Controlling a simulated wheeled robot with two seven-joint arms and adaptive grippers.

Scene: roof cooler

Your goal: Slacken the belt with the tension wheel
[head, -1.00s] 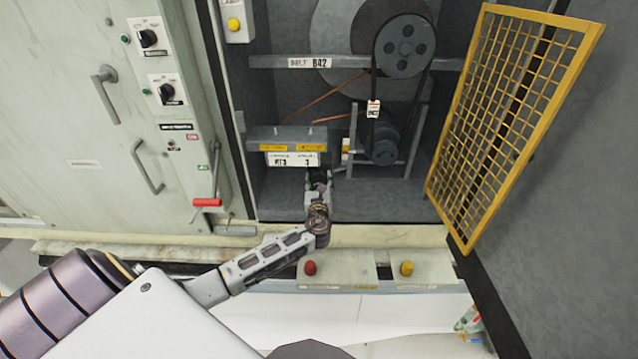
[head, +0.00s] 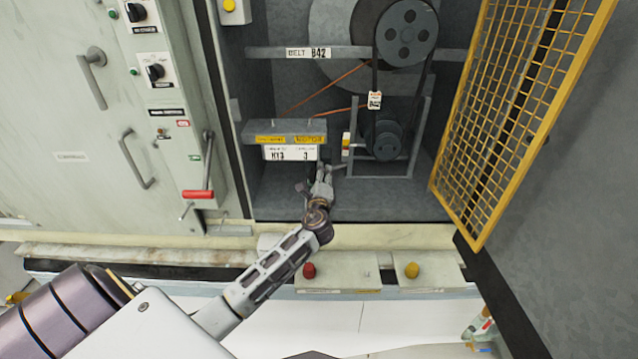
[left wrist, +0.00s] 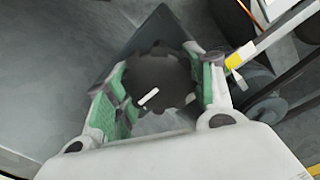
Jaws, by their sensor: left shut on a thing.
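The tension wheel (left wrist: 160,78) is dark with a lobed rim and a white mark on its face. It sits between the green-padded fingers of my left gripper (left wrist: 162,84), which is shut on it. In the head view my left gripper (head: 323,170) is low in the cabinet, just below the labelled bracket, and it hides most of the wheel. The belt (head: 428,85) is dark and runs from the large upper pulley (head: 407,32) down to the small lower pulley (head: 386,140). How tight it is I cannot tell. My right gripper is not in view.
A yellow mesh guard door (head: 520,110) stands open at the right. The labelled bracket (head: 262,131) is just above my gripper. A red-handled lever (head: 198,194) is on the left panel. Red (head: 309,270) and yellow (head: 412,270) buttons sit on the front ledge.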

